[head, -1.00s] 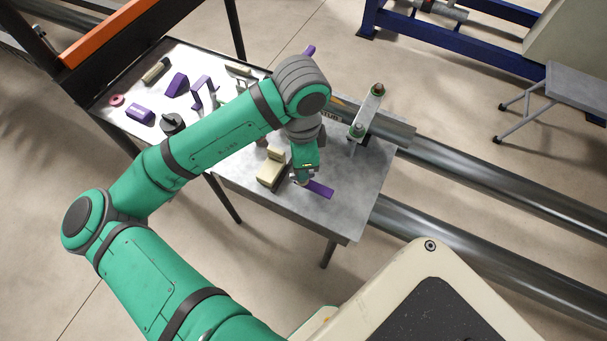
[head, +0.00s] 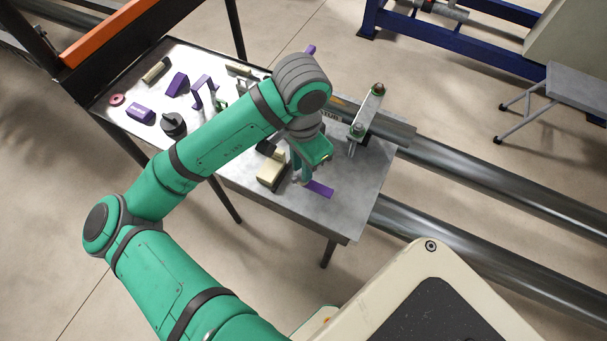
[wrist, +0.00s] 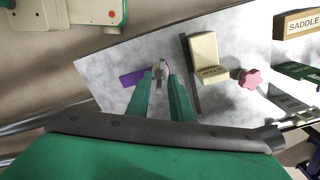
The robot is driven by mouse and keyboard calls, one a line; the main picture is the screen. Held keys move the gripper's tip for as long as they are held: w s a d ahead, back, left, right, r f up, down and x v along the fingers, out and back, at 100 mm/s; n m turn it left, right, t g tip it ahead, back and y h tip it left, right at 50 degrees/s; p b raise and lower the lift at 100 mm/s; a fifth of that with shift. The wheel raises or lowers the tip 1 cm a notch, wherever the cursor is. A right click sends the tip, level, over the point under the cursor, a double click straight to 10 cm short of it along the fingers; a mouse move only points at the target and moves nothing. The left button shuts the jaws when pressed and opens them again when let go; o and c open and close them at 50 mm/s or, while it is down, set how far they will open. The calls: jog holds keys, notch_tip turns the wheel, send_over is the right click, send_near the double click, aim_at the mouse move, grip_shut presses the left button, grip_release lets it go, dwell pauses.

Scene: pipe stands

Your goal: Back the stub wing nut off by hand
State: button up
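The stub wing nut, a small pale grey piece (wrist: 161,67), shows at my fingertips in the wrist view. A purple strip (wrist: 134,77) lies beside it on the table and also shows in the head view (head: 320,189). My gripper (wrist: 162,76) points down at the small piece, with one green finger on each side of it. A gap shows between the fingers, but whether they touch the piece is not clear. In the head view my gripper (head: 301,177) hides the piece.
A cream block (head: 269,174) stands close beside my gripper on the metal table (head: 345,205). A pink knob (wrist: 250,78) lies beyond it in the wrist view. A bracket with two studs (head: 369,108) stands at the table's right.

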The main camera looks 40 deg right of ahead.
notch_tip(320, 180, up, 5)
jog(key=shift+w+r, duration=0.1)
jog(key=shift+w, duration=0.05)
jog(key=shift+r, duration=0.25)
jog(key=shift+r, duration=0.15)
notch_tip(320, 180, up, 10)
jog(key=shift+r, duration=0.25)
dwell(0.4)
